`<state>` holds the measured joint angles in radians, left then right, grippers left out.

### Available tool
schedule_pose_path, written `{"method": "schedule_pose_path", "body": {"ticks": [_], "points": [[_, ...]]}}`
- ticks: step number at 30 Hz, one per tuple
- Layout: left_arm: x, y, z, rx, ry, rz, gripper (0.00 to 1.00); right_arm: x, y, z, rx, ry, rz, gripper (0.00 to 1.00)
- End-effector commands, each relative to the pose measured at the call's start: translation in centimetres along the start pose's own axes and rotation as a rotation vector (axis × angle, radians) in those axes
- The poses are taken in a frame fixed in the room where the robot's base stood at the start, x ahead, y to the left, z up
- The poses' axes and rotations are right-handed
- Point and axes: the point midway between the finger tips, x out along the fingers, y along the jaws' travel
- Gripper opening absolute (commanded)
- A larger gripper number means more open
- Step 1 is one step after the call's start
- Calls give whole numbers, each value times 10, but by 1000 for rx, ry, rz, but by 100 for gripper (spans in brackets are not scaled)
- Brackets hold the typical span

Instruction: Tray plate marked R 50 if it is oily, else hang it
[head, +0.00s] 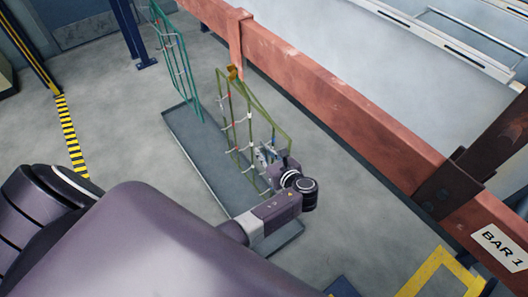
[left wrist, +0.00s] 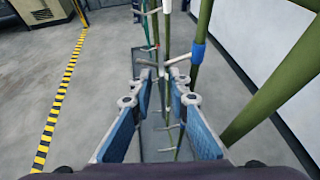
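My left gripper (head: 264,152) is at the lower right part of an olive-green rack (head: 226,108), which hangs by a brass-coloured hook (head: 233,72) from a copper bar. In the left wrist view the blue-padded fingers of this gripper (left wrist: 161,76) are apart. Olive rack bars (left wrist: 203,25) and pale pegs (left wrist: 178,60) show just beyond and between the fingertips; I cannot tell whether they touch. I see no plate and no R 50 mark that I can read. A long grey tray (head: 185,135) lies on the floor below the racks. My right gripper is not in view.
A teal rack (head: 174,55) hangs farther back. The copper bar (head: 330,95) runs diagonally across, with a "BAR 1" sign (head: 501,247) at the right. A yellow-black floor stripe (head: 70,135) is at the left. Open floor (head: 110,105) lies left of the tray.

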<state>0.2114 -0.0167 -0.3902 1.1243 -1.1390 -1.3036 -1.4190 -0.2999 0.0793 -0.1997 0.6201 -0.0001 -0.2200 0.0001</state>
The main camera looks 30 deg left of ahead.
Motion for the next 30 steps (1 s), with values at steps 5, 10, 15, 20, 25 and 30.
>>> {"method": "schedule_pose_path", "body": {"ticks": [5,10,15,20,25,30], "points": [[0,0,0,0,0,0,25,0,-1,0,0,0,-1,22],[-1,0,-1,0,1,0,25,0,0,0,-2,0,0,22],[-18,0,-1,-1,2,-2,25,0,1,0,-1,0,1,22],[-52,0,-2,-1,4,-2,25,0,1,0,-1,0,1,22],[-87,0,-1,-2,3,-1,25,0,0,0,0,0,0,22],[-111,0,-1,0,2,-1,25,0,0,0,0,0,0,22]]}}
